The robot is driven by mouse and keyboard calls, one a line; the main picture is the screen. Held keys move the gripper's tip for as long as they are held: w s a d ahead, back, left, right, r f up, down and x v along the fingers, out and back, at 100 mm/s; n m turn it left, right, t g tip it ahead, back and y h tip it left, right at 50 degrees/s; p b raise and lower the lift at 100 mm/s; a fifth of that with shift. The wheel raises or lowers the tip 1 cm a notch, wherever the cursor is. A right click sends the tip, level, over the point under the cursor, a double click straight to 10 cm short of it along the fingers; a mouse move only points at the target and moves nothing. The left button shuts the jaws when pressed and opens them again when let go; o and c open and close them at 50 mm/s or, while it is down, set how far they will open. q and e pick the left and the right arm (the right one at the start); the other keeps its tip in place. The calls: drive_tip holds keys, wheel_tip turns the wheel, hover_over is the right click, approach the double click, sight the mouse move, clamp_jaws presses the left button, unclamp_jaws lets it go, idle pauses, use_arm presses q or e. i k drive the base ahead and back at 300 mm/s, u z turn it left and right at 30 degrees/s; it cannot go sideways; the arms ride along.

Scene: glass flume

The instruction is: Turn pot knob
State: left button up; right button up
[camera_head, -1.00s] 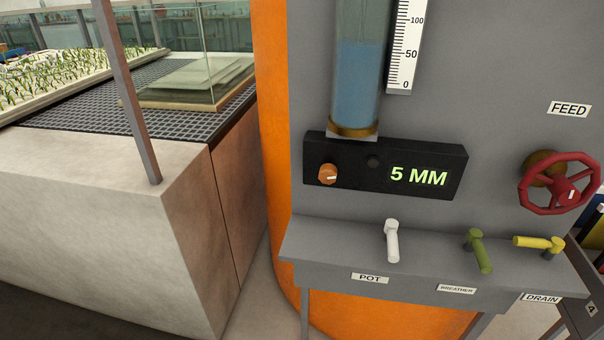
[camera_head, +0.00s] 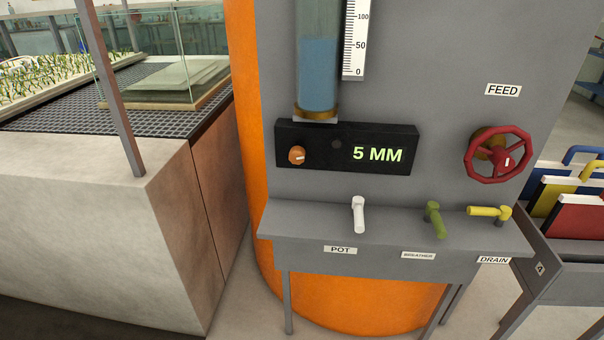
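The white lever (camera_head: 358,214) stands on the grey ledge above the label "POT" (camera_head: 340,250). Its handle points toward me and down. A small orange knob (camera_head: 297,155) with a pale mark sits on the left of the black display box (camera_head: 346,150), which reads "5 MM". A green lever (camera_head: 435,219) stands above the label "BREATHER", and a yellow lever (camera_head: 487,211), turned sideways, above the label "DRAIN". Neither of my grippers is in view.
A red handwheel (camera_head: 497,155) is under the "FEED" label. A tube of blue water (camera_head: 318,75) with a scale stands above the display. A concrete bench (camera_head: 90,240) fills the left. A rack with coloured binders (camera_head: 575,215) is at the right.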

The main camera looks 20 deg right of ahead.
sight(297, 154)
drive_tip(key=k, duration=0.7)
drive_tip(key=z, duration=1.35)
drive_tip(key=i, duration=0.5)
drive_tip(key=z, duration=0.05)
